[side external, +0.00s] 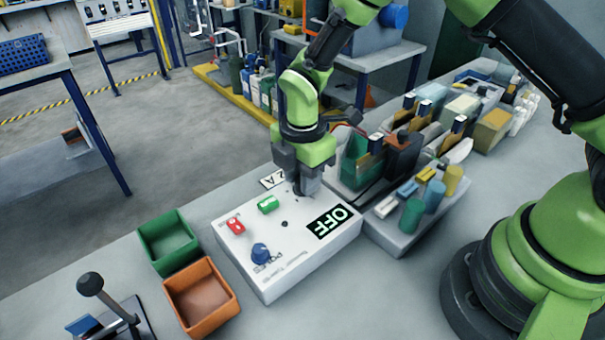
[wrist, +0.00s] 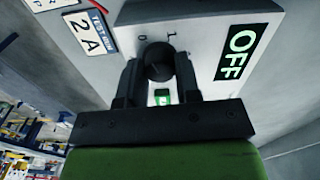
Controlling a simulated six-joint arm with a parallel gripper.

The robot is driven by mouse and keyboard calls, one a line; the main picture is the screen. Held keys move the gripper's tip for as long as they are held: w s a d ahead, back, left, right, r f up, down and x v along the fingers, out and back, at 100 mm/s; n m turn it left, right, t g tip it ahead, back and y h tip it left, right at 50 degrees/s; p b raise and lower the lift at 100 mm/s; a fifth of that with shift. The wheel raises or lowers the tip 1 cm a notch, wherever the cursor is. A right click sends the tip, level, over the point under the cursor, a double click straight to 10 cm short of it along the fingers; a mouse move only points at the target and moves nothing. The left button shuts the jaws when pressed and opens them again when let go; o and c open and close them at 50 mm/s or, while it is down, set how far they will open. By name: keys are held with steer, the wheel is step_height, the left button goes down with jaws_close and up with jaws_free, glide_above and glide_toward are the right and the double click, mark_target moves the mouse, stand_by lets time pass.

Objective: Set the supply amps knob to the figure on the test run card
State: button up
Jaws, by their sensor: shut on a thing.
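The supply (side external: 290,262) is a white box on the bench, with a display (side external: 334,222) reading OFF. The display also shows in the wrist view (wrist: 236,54). The test run card (wrist: 92,34) reads "2 A" and lies at the box's edge; it is partly hidden in the side view (side external: 273,179). My gripper (side external: 308,190) points down at the far part of the panel. In the wrist view its fingers (wrist: 157,75) are shut on a round black knob (wrist: 158,58). Marks like 0 and 1 show around the knob; its pointer is hidden.
A blue knob (side external: 260,253), a red switch (side external: 235,226) and a green switch (side external: 267,204) sit on the panel. Green (side external: 167,243) and orange (side external: 201,298) bins stand left of the box. A tray (side external: 412,236) with colored cylinders and the crowded bench lie right.

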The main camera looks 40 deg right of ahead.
steer(key=m, duration=0.5)
steer(key=shift+m, duration=0.3)
steer(key=m, duration=1)
steer(key=shift+m, duration=0.4)
steer(key=m, duration=0.5)
steer(key=o, duration=0.9)
step_height(320, 180, up, 10)
